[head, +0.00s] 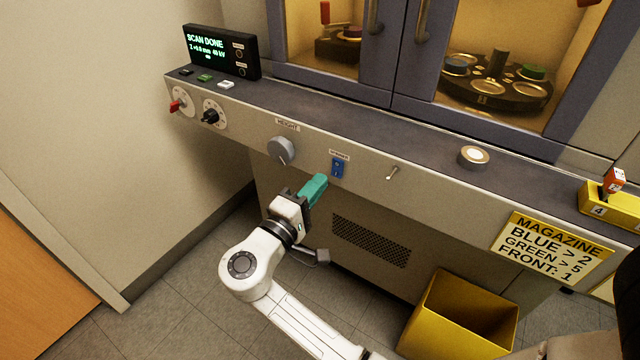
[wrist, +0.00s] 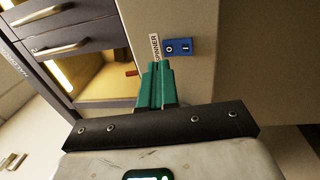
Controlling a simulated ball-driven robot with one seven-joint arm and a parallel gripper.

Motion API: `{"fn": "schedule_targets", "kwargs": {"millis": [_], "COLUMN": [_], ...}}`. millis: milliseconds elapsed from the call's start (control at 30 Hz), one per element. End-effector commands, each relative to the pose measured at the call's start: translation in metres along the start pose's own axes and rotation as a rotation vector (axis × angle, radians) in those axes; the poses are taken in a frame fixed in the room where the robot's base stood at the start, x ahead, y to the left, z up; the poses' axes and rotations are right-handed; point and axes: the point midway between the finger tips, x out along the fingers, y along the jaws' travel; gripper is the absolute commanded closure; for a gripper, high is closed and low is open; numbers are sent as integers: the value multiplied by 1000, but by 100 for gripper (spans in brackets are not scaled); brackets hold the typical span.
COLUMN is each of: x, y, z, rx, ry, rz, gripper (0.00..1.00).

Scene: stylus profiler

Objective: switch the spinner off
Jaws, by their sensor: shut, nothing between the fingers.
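The spinner switch (head: 338,169) is a small blue rocker on the front panel, under a small label. It also shows in the wrist view (wrist: 179,47), marked O and I, beside a label reading SPINNER. My gripper (head: 318,182) has teal fingers that are shut and empty. In the head view the fingertips are just left of and a little below the switch. In the wrist view the fingertips (wrist: 157,66) are close to the switch's O end; I cannot tell whether they touch the panel.
A grey HEIGHT knob (head: 281,150) is left of the switch, and a small metal lever (head: 392,173) is right of it. A yellow bin (head: 460,312) stands on the floor at lower right. A round tin (head: 473,157) sits on the ledge. A display (head: 220,52) reads SCAN DONE.

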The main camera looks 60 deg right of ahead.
Motion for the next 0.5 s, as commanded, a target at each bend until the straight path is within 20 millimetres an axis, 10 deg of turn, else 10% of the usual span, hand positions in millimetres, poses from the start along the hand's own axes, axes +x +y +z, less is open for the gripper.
{"fn": "schedule_targets", "kwargs": {"millis": [500], "x": [-71], "y": [18], "z": [0], "rx": [-1], "ry": [1], "rz": [-1], "gripper": [100]}}
